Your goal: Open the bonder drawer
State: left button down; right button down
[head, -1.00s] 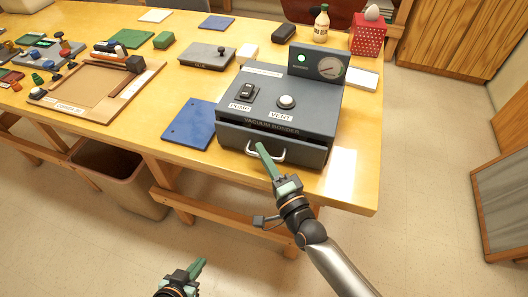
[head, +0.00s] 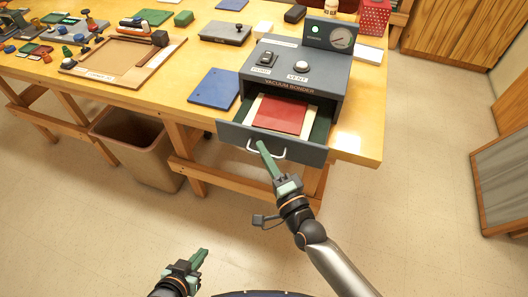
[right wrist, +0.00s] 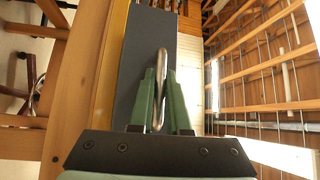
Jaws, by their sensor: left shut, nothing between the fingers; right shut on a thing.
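The grey vacuum bonder (head: 297,70) stands at the table's right end, with a lit green lamp and a gauge on top. Its drawer (head: 228,131) is pulled out toward me. Inside lies a red panel (head: 280,115) on a cream sheet. My right gripper (head: 265,150) is shut on the silver drawer handle (head: 281,155). In the right wrist view the handle (right wrist: 160,88) stands between the green fingers (right wrist: 160,100), in front of the dark drawer face. My left gripper (head: 199,256) is shut and empty, low over the floor at the lower left.
A blue plate (head: 214,88) lies on the table (head: 362,130) left of the bonder. A wooden tray (head: 122,60) and a grey block tool (head: 225,34) are farther left and back. A brown bin (head: 140,150) stands on the floor below. Floor in front of the drawer is clear.

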jog(key=shift+s+a, duration=0.1)
jog(key=shift+s, duration=0.15)
pick_arm(q)
jog(key=shift+s+a, duration=0.1)
jog(key=shift+s, duration=0.2)
jog(key=shift+w, duration=0.1)
pick_arm(e)
jog(key=c, duration=0.9)
grip_release()
pick_arm(q)
jog(key=shift+f+b, duration=0.5)
pick_arm(e)
jog(key=v, duration=1.2)
jog(key=shift+s+f, duration=0.15)
